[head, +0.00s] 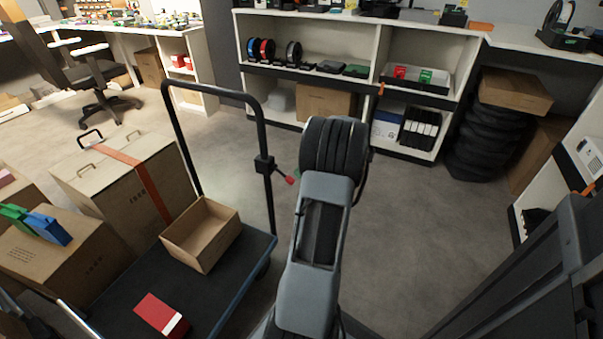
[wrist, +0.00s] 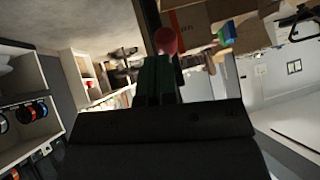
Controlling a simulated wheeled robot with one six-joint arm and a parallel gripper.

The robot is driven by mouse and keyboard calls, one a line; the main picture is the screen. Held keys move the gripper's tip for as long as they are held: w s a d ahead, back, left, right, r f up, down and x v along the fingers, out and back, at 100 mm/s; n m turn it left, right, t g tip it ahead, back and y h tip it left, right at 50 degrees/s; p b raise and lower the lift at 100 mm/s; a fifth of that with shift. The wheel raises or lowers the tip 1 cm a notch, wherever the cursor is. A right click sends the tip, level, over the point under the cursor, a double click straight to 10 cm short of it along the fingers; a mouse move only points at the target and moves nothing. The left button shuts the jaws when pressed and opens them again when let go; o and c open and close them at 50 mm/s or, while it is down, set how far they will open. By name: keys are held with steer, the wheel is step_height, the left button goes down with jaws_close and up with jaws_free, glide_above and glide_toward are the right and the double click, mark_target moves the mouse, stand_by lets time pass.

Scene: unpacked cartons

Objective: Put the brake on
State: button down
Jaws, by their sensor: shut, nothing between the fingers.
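A platform trolley (head: 240,250) with a black tube handle (head: 213,92) stands at the left in the head view. A black brake housing (head: 264,164) is clamped on the handle's right post. A short lever with a red knob (head: 290,180) sticks out from it to the right and slightly down. In the wrist view the red knob (wrist: 166,40) is at the tips of my gripper (wrist: 159,58). The fingers are together and empty. I cannot tell whether they touch the knob. In the head view my arm hides most of the gripper.
An open carton (head: 205,262) and a red box (head: 160,315) lie on the trolley deck. Closed cartons (head: 125,185) stand to its left. A white shelf unit (head: 375,80) stands behind. The grey floor right of my arm is clear.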

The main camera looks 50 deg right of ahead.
steer(key=shift+r, duration=0.2)
steer(key=shift+r, duration=0.55)
steer(key=s+d+r+p, duration=0.4)
steer(key=s+d+r, duration=0.2)
steer(key=s, duration=0.3)
steer(key=shift+s+r+p, duration=0.3)
steer(key=shift+s+r, duration=0.05)
steer(key=shift+r, duration=0.05)
stand_by(0.5)
